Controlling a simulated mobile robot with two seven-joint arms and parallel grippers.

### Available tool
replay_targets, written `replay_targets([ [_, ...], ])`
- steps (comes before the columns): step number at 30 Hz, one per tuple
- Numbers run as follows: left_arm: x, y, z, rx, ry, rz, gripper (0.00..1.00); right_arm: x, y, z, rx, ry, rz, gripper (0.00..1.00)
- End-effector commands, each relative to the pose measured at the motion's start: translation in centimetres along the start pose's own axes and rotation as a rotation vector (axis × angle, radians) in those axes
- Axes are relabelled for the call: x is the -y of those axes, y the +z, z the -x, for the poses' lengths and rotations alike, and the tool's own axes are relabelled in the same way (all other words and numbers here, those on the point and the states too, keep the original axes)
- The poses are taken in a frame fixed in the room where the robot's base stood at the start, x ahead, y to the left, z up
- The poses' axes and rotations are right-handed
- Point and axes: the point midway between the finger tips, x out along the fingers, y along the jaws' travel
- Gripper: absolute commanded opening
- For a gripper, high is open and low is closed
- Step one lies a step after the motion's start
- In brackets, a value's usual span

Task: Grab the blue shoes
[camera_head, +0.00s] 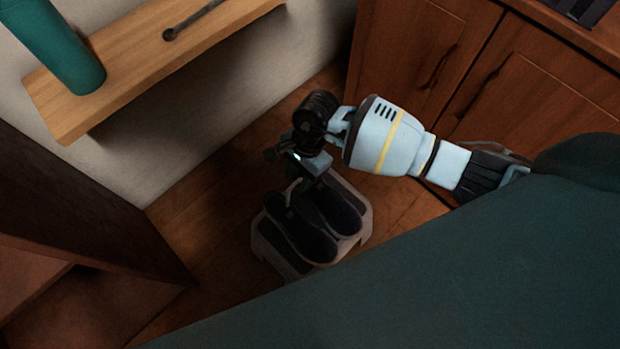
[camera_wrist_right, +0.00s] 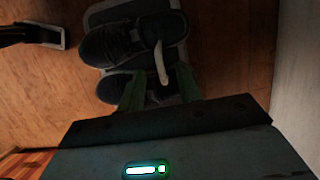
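A pair of dark, nearly black shoes stands side by side on a low pale stand; I see the left shoe (camera_head: 298,228) and the right shoe (camera_head: 334,207). Their blue colour is hard to make out in the dim light. My right gripper (camera_head: 306,172) is over the far end of the shoes. In the right wrist view, both shoes show, one shoe (camera_wrist_right: 125,42) beyond the other shoe (camera_wrist_right: 115,88). The right gripper's greenish fingers (camera_wrist_right: 158,88) are apart, over the nearer shoe; I cannot tell whether they touch it. My left gripper is not visible.
The stand (camera_head: 360,189) rests on a wooden floor. A wooden shelf (camera_head: 140,85) with a teal bottle (camera_head: 62,50) is on the wall at upper left. Wooden cabinets (camera_head: 420,60) stand behind my right arm. A dark wooden unit (camera_head: 80,215) is at left.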

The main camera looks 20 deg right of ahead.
Motion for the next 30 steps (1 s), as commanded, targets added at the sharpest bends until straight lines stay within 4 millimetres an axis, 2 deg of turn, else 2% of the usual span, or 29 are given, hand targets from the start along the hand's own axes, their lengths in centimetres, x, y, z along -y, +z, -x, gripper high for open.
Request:
replay_targets([
  [12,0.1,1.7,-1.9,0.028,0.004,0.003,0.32,0.1,0.0,-5.0,0.004,0.004,-0.001,0.34],
  [20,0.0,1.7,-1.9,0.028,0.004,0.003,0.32,0.2,0.0,-5.1,0.001,0.001,0.0,0.34],
  [27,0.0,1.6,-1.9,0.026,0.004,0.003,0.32,0.2,0.0,-5.1,0.001,0.001,0.0,0.03],
  [30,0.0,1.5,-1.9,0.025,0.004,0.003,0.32,0.2,0.0,-5.1,0.001,0.001,0.0,0.0],
])
